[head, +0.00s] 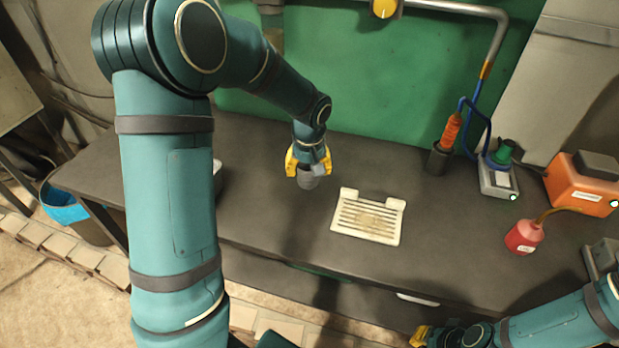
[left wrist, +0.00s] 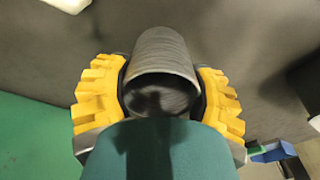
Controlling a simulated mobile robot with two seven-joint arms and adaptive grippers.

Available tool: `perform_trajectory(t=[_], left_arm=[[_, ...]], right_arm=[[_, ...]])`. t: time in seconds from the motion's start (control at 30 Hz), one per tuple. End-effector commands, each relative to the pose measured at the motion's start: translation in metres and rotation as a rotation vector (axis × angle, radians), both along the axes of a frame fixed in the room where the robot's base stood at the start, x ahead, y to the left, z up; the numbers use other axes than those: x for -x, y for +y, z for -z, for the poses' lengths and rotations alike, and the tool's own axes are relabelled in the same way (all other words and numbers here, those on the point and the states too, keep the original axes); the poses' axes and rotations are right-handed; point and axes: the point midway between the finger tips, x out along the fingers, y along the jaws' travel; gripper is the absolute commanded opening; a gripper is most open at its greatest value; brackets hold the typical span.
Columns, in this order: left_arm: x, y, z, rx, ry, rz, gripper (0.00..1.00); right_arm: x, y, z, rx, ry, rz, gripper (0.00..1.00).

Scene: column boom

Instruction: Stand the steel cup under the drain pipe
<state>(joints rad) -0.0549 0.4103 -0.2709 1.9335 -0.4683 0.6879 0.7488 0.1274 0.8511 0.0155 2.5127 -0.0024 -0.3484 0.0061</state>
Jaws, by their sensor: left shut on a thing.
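The steel cup (head: 308,182) is a small grey cylinder held above the dark bench, left of the slotted tray. My left gripper (head: 309,168) is shut on it from above, its yellow fingers on either side. In the left wrist view the cup (left wrist: 164,50) sits between the fingers, its open mouth toward the camera. A grey pipe (head: 497,42) runs along the green wall and bends down at the right; I cannot tell if it is the drain pipe. My right gripper (head: 424,337) is low at the bottom edge, its jaws unclear.
A cream slotted tray (head: 385,237) lies on the bench (head: 290,235). At the right are a dark holder with an orange tool (head: 450,130), a grey box with a green knob (head: 497,180), a red bottle (head: 523,238) and an orange box (head: 580,190). The bench around the tray is clear.

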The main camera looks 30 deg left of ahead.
Motion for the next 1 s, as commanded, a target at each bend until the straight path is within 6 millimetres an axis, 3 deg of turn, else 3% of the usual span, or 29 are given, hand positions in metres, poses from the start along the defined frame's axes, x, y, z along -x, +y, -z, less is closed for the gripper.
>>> perform_trajectory(t=[0.2, 0.57, 0.6, 0.7, 1.0], left_arm=[[0.001, 0.000, 0.030, 0.000, 0.004, -0.001, 0.22], [0.000, 0.000, 0.033, 0.001, 0.001, -0.001, 0.22], [0.000, 0.000, 0.034, 0.001, 0.001, -0.001, 0.66], [0.000, 0.000, 0.033, 0.001, 0.001, 0.000, 0.97], [0.000, 0.000, 0.033, 0.001, 0.001, 0.000, 0.97]], right_arm=[[0.000, 0.000, 0.007, 0.000, 0.000, -0.001, 0.00], [-0.001, 0.000, 0.009, 0.000, -0.001, -0.001, 0.00], [-0.001, 0.000, 0.009, 0.000, -0.002, 0.000, 0.00], [-0.001, 0.000, 0.008, 0.000, -0.002, 0.000, 0.00], [-0.001, 0.000, 0.008, 0.000, -0.002, 0.000, 0.00]])
